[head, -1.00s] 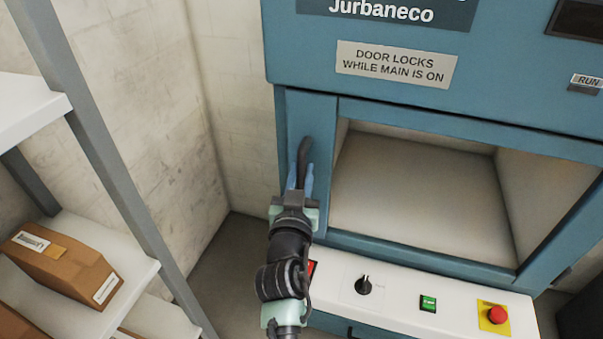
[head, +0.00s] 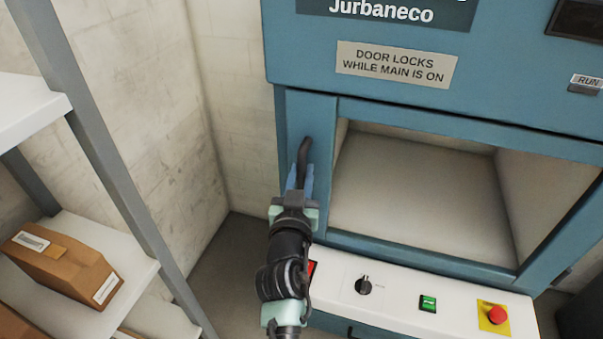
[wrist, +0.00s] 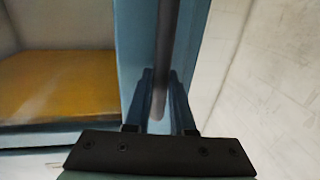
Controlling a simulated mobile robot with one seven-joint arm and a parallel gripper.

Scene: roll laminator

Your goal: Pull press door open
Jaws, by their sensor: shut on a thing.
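The press is a blue cabinet with a framed door (head: 308,118) whose large window shows a pale chamber inside. The door looks closed against the cabinet. A dark vertical bar handle (head: 304,152) sits on the door's left side. My gripper (head: 300,180) is at the handle's lower part, its blue fingers on either side of the bar and shut on it. In the wrist view the handle (wrist: 166,50) runs down between the two fingers (wrist: 162,105). The handle's lower end is partly hidden by my gripper in the head view.
Below the door is a white panel with a red switch (head: 312,268) partly behind my arm, a black knob (head: 363,286), a green switch (head: 428,303) and a red emergency button (head: 497,315). A shelf with boxes (head: 62,268) stands left. A wall is close behind.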

